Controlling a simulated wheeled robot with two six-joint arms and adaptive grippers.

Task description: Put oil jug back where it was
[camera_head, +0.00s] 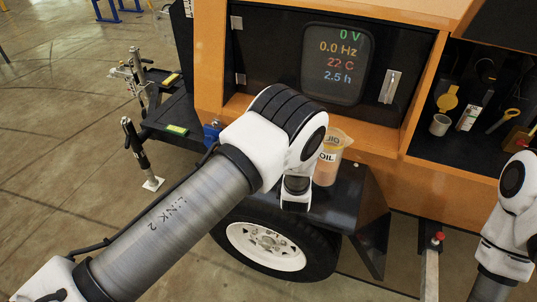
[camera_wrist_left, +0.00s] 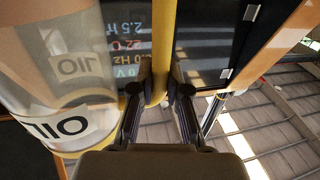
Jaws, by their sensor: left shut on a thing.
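The oil jug (camera_head: 328,168) is a clear jug of orange-brown liquid with a white OIL label, just right of my left wrist in the head view. It looks upright at the black fender above the wheel; I cannot tell whether its base touches. In the left wrist view the jug (camera_wrist_left: 60,75) fills the left side, and its yellow handle (camera_wrist_left: 160,40) runs between the fingers. My left gripper (camera_wrist_left: 159,88) is shut on this handle. My left arm hides the gripper in the head view. My right arm shows at the right edge, its gripper out of frame.
The black fender (camera_head: 345,192) sits over the wheel (camera_head: 265,246), against the orange tower body. A lit display panel (camera_head: 337,62) is above. An open compartment (camera_head: 470,140) at right holds a grey cup (camera_head: 439,125) and several small items. Open floor (camera_head: 60,130) lies at left.

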